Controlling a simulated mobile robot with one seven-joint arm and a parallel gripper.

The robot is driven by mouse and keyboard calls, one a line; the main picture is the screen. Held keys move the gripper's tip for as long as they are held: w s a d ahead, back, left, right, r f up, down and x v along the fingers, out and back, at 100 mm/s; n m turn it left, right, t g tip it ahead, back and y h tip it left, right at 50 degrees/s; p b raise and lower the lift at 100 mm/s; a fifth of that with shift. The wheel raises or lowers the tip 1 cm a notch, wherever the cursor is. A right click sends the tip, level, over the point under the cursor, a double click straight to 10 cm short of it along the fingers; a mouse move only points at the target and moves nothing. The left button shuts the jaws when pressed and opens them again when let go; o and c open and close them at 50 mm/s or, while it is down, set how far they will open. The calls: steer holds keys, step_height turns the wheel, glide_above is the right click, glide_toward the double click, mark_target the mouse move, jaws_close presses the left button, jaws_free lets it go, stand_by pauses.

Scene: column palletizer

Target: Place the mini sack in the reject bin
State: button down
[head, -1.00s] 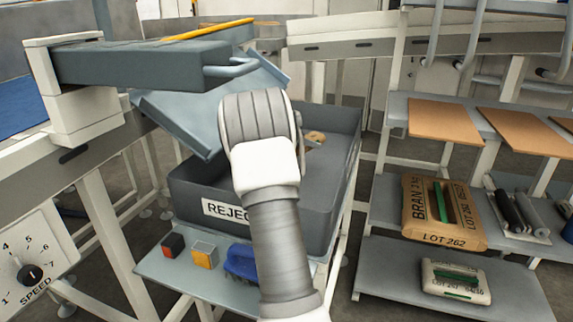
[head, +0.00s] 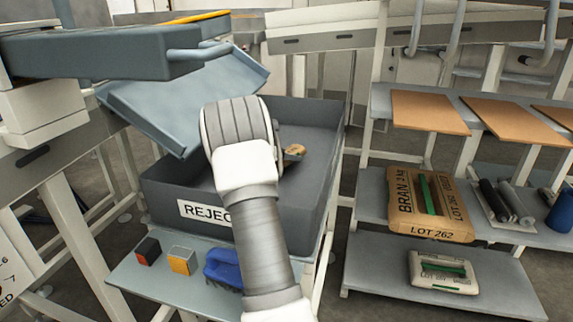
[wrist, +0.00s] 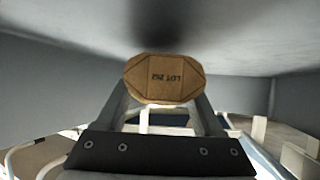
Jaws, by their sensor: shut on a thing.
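The mini sack (wrist: 162,78) is small and tan-brown, marked LOT 262. In the wrist view my gripper (wrist: 163,100) is shut on it, with a finger at each side. In the head view a small part of the sack (head: 294,152) shows just right of my arm, over the inside of the reject bin (head: 190,185). The bin is a deep dark grey box with a white REJECT label, partly covered by my arm. My fingers are mostly hidden there. Grey surfaces surround the sack in the wrist view. I cannot tell whether it touches the floor.
A tilted blue-grey chute (head: 190,100) reaches over the bin's left side. A rack at right holds a large BRAN sack (head: 428,205) and a white sack (head: 443,272).

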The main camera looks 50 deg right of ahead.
steer(key=shift+f, duration=1.05)
steer(key=shift+f, duration=0.15)
jaws_free()
